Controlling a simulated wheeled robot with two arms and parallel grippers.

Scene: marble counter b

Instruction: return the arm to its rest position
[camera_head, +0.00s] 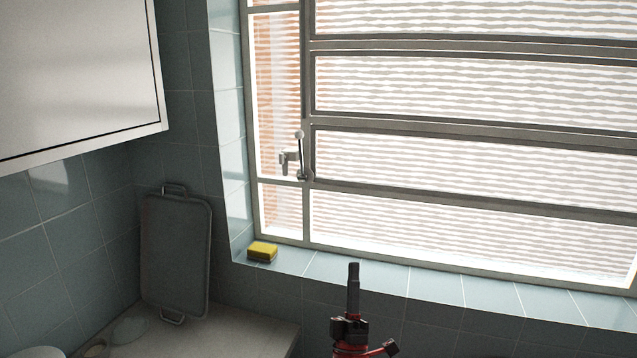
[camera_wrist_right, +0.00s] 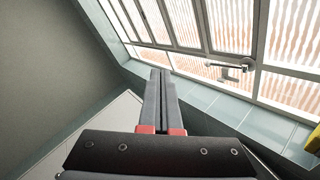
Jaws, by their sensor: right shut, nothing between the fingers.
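My right gripper (camera_head: 353,285) points upward at the bottom middle of the head view, in front of the tiled wall below the window. Its dark fingers are together with nothing between them. The right wrist view also shows the two fingers (camera_wrist_right: 159,100) closed side by side, with red parts at their base. Part of my red and black right arm shows below the gripper in the head view. My left gripper is in neither view.
A yellow sponge (camera_head: 262,251) lies on the tiled window sill (camera_head: 390,280). A grey tray (camera_head: 176,255) leans upright in the corner on the counter (camera_head: 240,333). A white cabinet (camera_head: 75,75) hangs at upper left. A barred window (camera_head: 470,130) fills the right.

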